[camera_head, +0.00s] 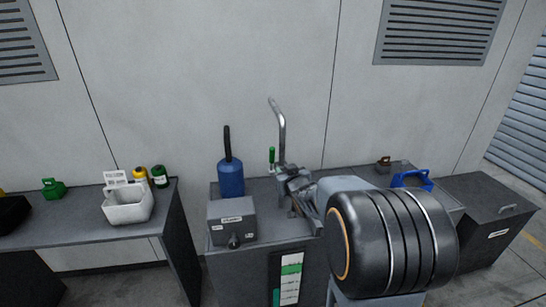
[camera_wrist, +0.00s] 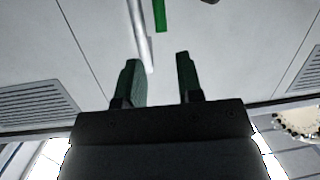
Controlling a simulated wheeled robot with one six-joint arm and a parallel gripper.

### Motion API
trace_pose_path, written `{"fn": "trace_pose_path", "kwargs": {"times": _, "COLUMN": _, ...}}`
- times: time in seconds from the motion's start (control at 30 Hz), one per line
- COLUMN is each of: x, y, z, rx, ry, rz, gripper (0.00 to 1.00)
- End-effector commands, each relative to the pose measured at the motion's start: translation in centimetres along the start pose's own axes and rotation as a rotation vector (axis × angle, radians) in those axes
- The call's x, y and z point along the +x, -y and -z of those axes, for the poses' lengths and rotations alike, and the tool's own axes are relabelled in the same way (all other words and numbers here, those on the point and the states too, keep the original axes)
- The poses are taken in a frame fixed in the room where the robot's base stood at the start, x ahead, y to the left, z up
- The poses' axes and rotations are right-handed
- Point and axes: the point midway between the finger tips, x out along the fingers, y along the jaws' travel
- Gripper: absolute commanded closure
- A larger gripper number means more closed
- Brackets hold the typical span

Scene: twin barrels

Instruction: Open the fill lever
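A blue cylinder (camera_head: 231,178) and a grey box (camera_head: 231,222) stand left of the fitting. A white bin (camera_head: 128,206) stands on the left bench. My arm covers part of the cabinet top.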

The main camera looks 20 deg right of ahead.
Motion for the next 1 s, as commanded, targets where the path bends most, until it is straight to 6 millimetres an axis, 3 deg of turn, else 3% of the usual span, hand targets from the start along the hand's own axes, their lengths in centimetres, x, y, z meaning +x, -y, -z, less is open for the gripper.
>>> {"fn": "trace_pose_path", "kwargs": {"times": 0.2, "x": 2.2, "y": -1.4, "z": -0.7, "rx": 0.017, "ry": -0.173, "rz": 0.066, "gripper": 0.66}}
{"fn": "trace_pose_path", "kwargs": {"times": 0.43, "x": 4.3, "y": -1.4, "z": -0.1, "rx": 0.022, "ry": -0.225, "rz": 0.094, "gripper": 0.66}}
{"fn": "trace_pose_path", "kwargs": {"times": 1.0, "x": 13.9, "y": -0.4, "z": 2.2, "rx": 0.022, "ry": -0.224, "rz": 0.093, "gripper": 0.66}}
